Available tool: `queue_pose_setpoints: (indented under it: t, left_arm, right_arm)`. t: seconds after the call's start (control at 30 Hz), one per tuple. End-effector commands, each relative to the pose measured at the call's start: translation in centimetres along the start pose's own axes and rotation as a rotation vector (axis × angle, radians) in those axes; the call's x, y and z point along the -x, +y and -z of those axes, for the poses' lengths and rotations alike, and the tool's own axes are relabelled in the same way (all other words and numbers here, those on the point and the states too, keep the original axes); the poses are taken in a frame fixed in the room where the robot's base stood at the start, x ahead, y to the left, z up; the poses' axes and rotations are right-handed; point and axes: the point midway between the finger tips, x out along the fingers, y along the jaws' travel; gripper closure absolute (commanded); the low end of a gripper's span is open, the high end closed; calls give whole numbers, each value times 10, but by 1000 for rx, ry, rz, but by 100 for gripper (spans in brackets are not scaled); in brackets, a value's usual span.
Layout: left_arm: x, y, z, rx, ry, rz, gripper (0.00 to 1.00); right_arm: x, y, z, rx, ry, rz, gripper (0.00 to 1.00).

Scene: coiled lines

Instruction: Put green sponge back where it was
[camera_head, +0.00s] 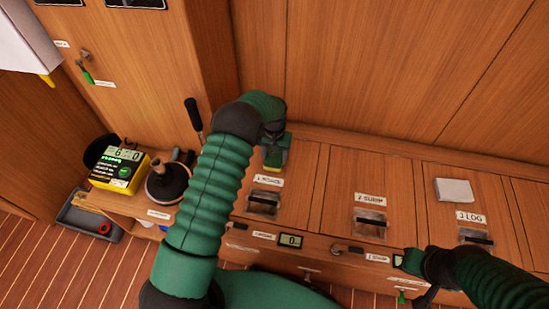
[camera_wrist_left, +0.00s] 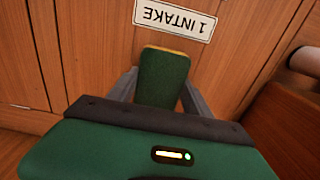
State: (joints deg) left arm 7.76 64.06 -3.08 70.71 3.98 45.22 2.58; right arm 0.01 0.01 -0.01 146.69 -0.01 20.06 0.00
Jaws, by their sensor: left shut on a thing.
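The green sponge (camera_head: 275,157) has a yellow edge and is between the fingers of my left gripper (camera_head: 273,143), which is shut on it. It hangs above the locker top just behind the label "1 INTAKE". In the left wrist view the sponge (camera_wrist_left: 163,78) sits between my two grey fingers (camera_wrist_left: 157,92), with the label (camera_wrist_left: 174,18) just beyond its far end. I cannot tell whether the sponge touches the wood. My right gripper (camera_head: 408,262) is at the locker's front edge at lower right; its fingers are too unclear to read.
Locker lids carry recessed handles (camera_head: 263,203) and labels, with "2 SUMP" and "3 LOG" to the right. A pale block (camera_head: 454,191) lies on the third lid. A yellow-black meter (camera_head: 119,170) and a dark plunger-like object (camera_head: 168,182) stand at left. A grey tray (camera_head: 90,218) is on the floor.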

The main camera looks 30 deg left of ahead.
Motion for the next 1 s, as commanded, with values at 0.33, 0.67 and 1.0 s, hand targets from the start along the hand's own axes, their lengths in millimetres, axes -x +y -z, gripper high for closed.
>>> queue_pose_setpoints:
  t: [0.33,0.67,1.0]
  left_arm:
    - [-1,0,0,0,-1,0,21]
    - [5,0,0,0,-1,0,21]
    - [88,0,0,0,2,0,21]
  right_arm:
    - [0,0,0,0,1,0,100]
    - [4,0,1,0,0,0,100]
    - [42,0,10,0,1,0,100]
